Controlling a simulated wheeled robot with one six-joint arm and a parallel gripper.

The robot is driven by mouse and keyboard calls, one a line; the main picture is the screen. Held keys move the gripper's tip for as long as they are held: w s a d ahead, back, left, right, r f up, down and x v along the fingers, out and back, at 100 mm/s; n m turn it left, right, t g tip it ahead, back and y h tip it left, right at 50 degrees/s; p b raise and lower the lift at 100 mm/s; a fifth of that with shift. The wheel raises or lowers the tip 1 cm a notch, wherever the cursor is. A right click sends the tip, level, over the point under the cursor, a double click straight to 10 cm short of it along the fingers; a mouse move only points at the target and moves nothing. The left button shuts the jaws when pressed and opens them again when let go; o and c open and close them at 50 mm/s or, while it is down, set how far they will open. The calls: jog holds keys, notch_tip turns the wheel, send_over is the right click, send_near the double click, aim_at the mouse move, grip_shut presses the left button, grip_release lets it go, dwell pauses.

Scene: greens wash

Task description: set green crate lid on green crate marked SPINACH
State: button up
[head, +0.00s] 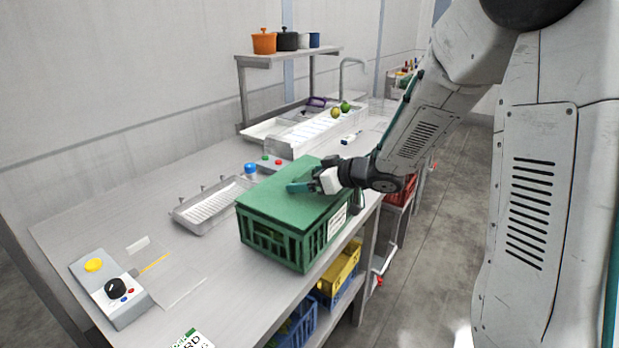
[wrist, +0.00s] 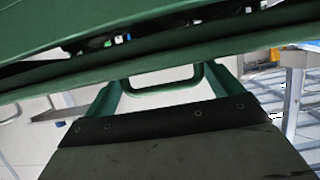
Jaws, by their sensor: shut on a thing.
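The green crate lid (head: 292,194) lies flat over the top of the green crate (head: 272,240) on the counter. Its edges look lined up with the crate's rim; I cannot tell whether it rests fully on it. The crate has slatted sides and a white label on its right end, too small to read. My gripper (head: 312,184) is at the lid's far right part, shut on the lid's handle. In the wrist view, the green handle (wrist: 165,82) shows by my gripper's teal fingers (wrist: 165,92), with the lid's green edge (wrist: 150,57) across the picture.
A metal tray (head: 208,202) and a blue-capped container (head: 250,170) stand left of the crate. A control box (head: 110,288) sits at the near left. A sink unit (head: 318,132) and a shelf with pots (head: 290,52) stand behind. Yellow (head: 340,270) and blue crates are below.

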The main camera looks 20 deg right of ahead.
jog(key=shift+f, duration=0.5)
dwell(0.4)
jog(key=o, duration=0.8)
jog(key=shift+c, duration=0.2)
jog(key=v, duration=0.7)
jog(key=shift+s+d+r, duration=0.1)
jog(key=shift+s+d, duration=0.15)
jog(key=shift+w+d+r+h, duration=0.15)
jog(key=shift+d+r+h, duration=0.1)
jog(key=shift+r+h, duration=0.05)
jog(key=s+d+r+m+h, duration=0.6)
jog(key=s+d+h, duration=0.1)
jog(key=h, duration=0.3)
jog(key=s+a+g+y, duration=0.1)
jog(key=s+a+g, duration=0.2)
jog(key=s, duration=0.5)
jog(key=s+a+g+y, duration=0.1)
jog(key=s+a+g, duration=0.2)
jog(key=s, duration=0.5)
jog(key=s+a+f+m+g, duration=0.1)
jog(key=s+a+g, duration=0.2)
jog(key=s, duration=0.5)
jog(key=shift+s+a+g+y, duration=0.25)
jog(key=shift+a+g+y, duration=0.05)
jog(key=shift+y, duration=0.1)
